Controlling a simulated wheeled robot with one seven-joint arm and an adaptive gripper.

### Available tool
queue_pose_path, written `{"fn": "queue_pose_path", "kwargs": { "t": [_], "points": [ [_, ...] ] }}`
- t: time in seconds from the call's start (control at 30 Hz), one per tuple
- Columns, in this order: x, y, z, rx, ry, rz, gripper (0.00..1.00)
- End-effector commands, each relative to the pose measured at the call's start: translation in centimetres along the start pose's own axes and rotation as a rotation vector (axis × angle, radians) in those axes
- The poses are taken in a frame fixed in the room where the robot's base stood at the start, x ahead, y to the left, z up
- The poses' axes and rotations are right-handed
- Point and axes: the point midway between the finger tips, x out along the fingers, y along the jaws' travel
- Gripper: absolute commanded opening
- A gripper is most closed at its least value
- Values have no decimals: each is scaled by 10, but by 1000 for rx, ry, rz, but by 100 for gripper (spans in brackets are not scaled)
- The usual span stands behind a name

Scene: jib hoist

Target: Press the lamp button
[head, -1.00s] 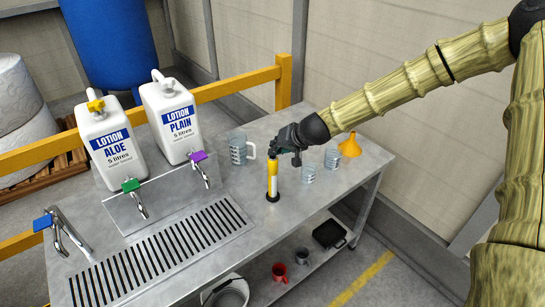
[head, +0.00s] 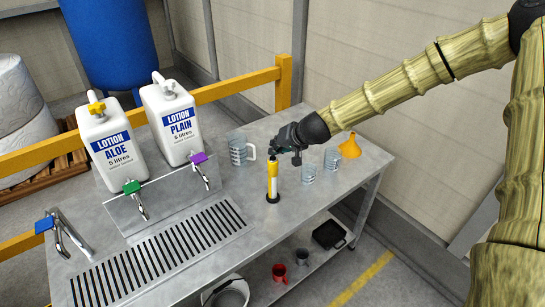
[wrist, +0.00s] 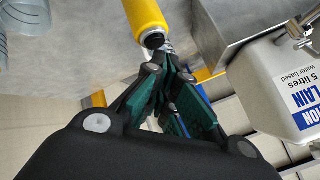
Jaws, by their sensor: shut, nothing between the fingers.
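The lamp is a slim yellow upright cylinder (head: 273,178) with a pale strip on its side and a dark foot, standing on the metal bench. In the wrist view the lamp's yellow body (wrist: 146,14) shows at the top, with a dark round part at its near end that looks like the button. My gripper (head: 272,155) is at the lamp's top in the head view, shut and empty. Its fingertips (wrist: 160,62) are close to the dark end in the wrist view. I cannot tell whether they touch it.
A clear jug (head: 239,151) stands behind left of the lamp. Two clear beakers (head: 309,173) (head: 332,158) and an orange funnel (head: 350,147) stand to its right. Lotion canisters (head: 178,125) and taps (head: 200,160) are at the left. Open bench lies in front of the lamp.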

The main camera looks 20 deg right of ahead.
Motion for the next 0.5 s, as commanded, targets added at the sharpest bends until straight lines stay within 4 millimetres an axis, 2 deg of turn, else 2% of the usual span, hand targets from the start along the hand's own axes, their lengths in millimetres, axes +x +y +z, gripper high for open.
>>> {"fn": "queue_pose_path", "kwargs": {
  "t": [0.5],
  "points": [
    [-28, -21, -21, -2, 0, -1, 0]
  ]
}}
